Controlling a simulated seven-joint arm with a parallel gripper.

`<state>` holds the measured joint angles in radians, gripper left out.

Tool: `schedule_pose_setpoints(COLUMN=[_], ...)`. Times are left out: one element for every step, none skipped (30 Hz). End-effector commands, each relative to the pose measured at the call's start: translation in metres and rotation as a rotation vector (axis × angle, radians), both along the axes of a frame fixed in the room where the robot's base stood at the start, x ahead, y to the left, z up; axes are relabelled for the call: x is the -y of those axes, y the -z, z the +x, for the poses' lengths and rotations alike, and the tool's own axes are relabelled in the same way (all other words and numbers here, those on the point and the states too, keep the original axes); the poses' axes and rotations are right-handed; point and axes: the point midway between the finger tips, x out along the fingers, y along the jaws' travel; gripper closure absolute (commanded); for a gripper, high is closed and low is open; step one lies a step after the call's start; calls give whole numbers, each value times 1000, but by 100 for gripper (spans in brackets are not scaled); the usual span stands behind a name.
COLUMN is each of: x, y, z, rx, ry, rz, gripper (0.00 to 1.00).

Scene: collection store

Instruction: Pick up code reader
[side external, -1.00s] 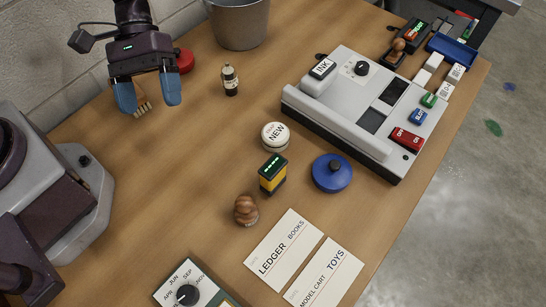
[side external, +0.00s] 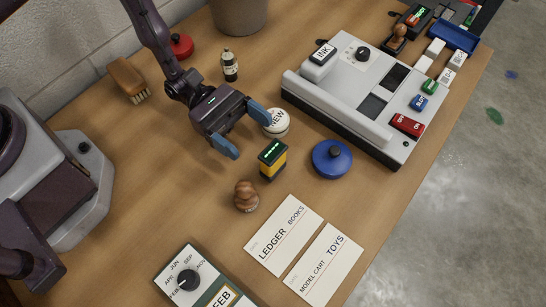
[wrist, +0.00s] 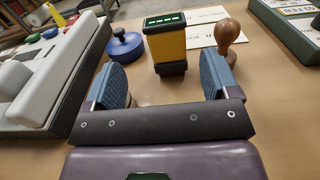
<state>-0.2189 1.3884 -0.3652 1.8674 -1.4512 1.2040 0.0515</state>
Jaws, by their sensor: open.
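The code reader, which I take to be the small yellow and black upright device with a green-lit top (side external: 272,160), stands on the table. It also shows in the wrist view (wrist: 167,45), centred ahead of and between my fingers. My gripper (side external: 250,130) is open and empty, with blue fingertips, just behind and to the left of the device in the side view. The wrist view shows the open fingers (wrist: 161,78) with the device beyond their tips, apart from them.
A wooden knob-shaped stamp (side external: 246,196) stands close by the device. A blue round lidded thing (side external: 332,159) and a white "NEW" button (side external: 277,123) are also near. The large grey machine (side external: 345,125) fills the right side. Cards (side external: 284,236) lie in front.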

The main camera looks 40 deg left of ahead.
Motion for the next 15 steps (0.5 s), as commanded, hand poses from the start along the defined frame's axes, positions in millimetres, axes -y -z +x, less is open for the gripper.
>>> schedule_pose_setpoints(x=[10,15,21,25,28,32,34,35,37,39,41,46,51,56,62], y=[0,0,0,0,0,0,0,0,0,0,0,0,0,0,0], z=[-1,-1,-1,-1,-1,-1,-1,-1,-1,-2,-2,-4,-5,-6,-8], rx=[1,1,2,2,2,2,2,1,1,1,0,0,-1,-1,0], ry=[5,4,5,4,3,3,3,3,2,2,3,5,6,5,7], rz=[-1,1,1,0,0,0,1,1,2,2,2,2,2,1,0], gripper=[19,19,19,19,19,19,19,19,19,19,19,19,19,19,19])
